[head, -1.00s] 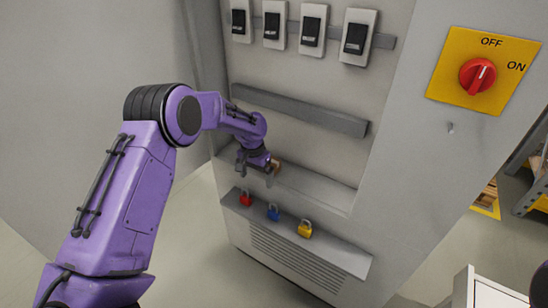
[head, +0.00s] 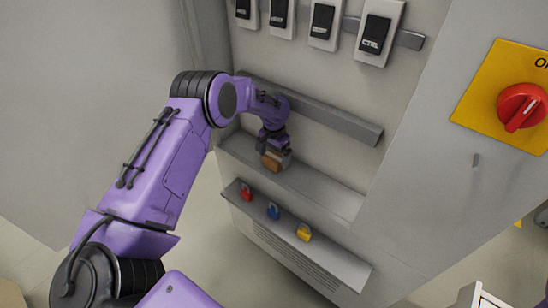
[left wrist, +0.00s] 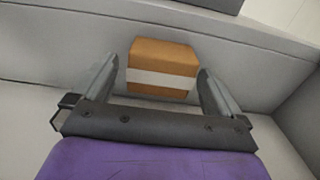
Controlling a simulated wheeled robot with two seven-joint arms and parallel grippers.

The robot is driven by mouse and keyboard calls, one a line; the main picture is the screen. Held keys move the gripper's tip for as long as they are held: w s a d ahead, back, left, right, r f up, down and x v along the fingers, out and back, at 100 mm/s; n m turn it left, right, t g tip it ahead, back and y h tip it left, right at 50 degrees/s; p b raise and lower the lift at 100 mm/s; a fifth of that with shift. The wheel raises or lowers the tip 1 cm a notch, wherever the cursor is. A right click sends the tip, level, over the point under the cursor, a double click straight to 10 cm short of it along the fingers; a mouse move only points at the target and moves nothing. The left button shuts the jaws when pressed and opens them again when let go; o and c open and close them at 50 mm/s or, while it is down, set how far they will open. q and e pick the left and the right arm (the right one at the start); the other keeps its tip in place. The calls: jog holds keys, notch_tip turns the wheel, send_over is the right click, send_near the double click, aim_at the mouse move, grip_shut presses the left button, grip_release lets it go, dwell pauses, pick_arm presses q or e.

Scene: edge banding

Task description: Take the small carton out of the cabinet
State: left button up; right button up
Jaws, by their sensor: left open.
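The small carton (head: 272,161) is brown and sits on the ledge inside the cabinet (head: 345,203), towards its left side. In the left wrist view the carton (left wrist: 162,68) shows a pale band across its front. My left gripper (head: 274,150) is at the carton. In the left wrist view its two fingers (left wrist: 158,80) are spread, one on each side of the carton, with small gaps visible. The fingers are open. My right gripper is not in view.
Several black switches (head: 373,33) line the cabinet's back panel above a grey rail (head: 320,110). Red (head: 246,192), blue (head: 273,211) and yellow (head: 304,232) padlocks stand on the lower front shelf. A red rotary knob (head: 521,106) on a yellow plate is at the right.

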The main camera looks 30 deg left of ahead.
pick_arm(q)
jog(key=shift+f, duration=0.65)
jog(key=c, duration=1)
jog(key=shift+r, duration=0.1)
